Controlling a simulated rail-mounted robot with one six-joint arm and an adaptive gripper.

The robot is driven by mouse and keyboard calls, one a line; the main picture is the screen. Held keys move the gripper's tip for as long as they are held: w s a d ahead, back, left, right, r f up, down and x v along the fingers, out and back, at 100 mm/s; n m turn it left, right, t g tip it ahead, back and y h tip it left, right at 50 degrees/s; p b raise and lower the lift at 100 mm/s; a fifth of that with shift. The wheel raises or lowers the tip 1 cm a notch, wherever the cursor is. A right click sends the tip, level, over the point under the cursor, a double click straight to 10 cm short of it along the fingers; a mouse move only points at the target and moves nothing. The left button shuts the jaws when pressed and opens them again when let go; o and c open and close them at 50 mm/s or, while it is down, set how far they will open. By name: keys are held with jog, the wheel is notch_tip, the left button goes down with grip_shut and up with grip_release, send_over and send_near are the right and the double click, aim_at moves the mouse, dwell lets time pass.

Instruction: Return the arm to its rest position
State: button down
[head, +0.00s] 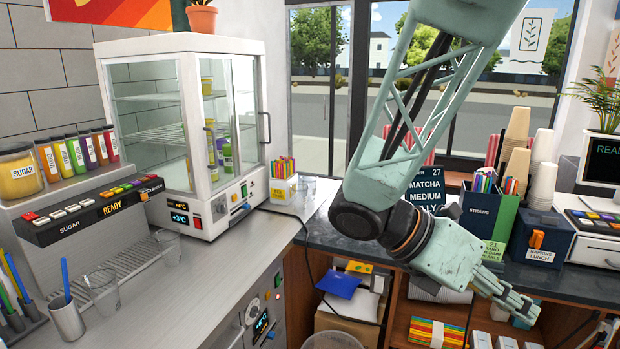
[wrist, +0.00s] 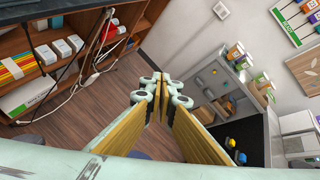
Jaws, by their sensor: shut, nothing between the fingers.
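My arm is pale green and reaches down from the top of the head view, bent at a dark elbow. My gripper (head: 520,308) is at the lower right, in front of the dark counter and the shelf under it. It is shut and holds nothing. In the wrist view my gripper (wrist: 160,82) shows its fingers with tan inner pads meeting at the tips, above the wooden floor (wrist: 120,115). No cup is in the gripper.
A glass display case (head: 190,120) stands on the left counter. Clear cups (head: 102,290) stand near the front. A straws box (head: 487,215), paper cup stacks (head: 541,170) and a napkin box (head: 540,238) stand on the dark counter (head: 320,232). The wrist view shows open floor below.

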jog(key=s+a+r+m+t+y, duration=0.2)
jog(key=s+a+m+y, duration=0.55)
jog(key=s+m, duration=0.5)
jog(key=s+a+r+m+t+y, duration=0.2)
jog(key=a+r+m+t+y, duration=0.2)
jog(key=a+m, duration=0.4)
jog(key=shift+r+m, duration=0.25)
jog(key=shift+m, duration=0.5)
dwell(1.0)
